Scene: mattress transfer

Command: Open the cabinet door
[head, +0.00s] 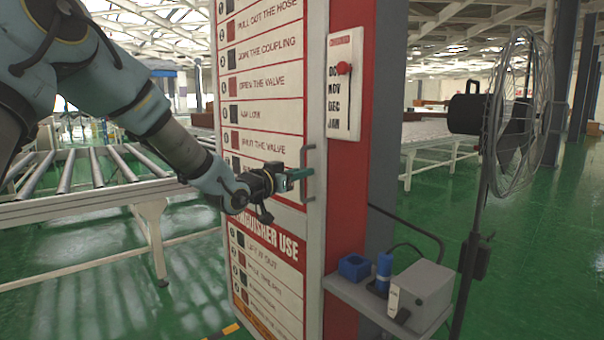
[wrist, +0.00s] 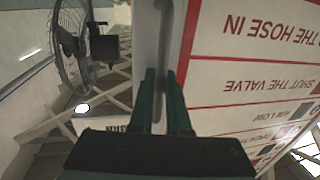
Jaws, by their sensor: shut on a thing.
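The cabinet door (head: 262,130) is a tall white panel with red-bordered instruction signs, and it looks flush with the red cabinet (head: 347,210). Its slim vertical metal handle (head: 307,158) is at the door's right edge. My gripper (head: 303,174) reaches the handle from the left, with its green fingers shut on the handle bar. In the wrist view, the fingers (wrist: 163,78) stand on both sides of the grey handle (wrist: 158,35), and the sign lettering appears upside down beside them. The fingers hide part of the handle.
A shelf (head: 362,300) on the cabinet's right side holds a grey box (head: 422,292) and blue items. A black pedestal fan (head: 510,120) stands at the right. A roller conveyor (head: 75,185) stands behind my arm at the left.

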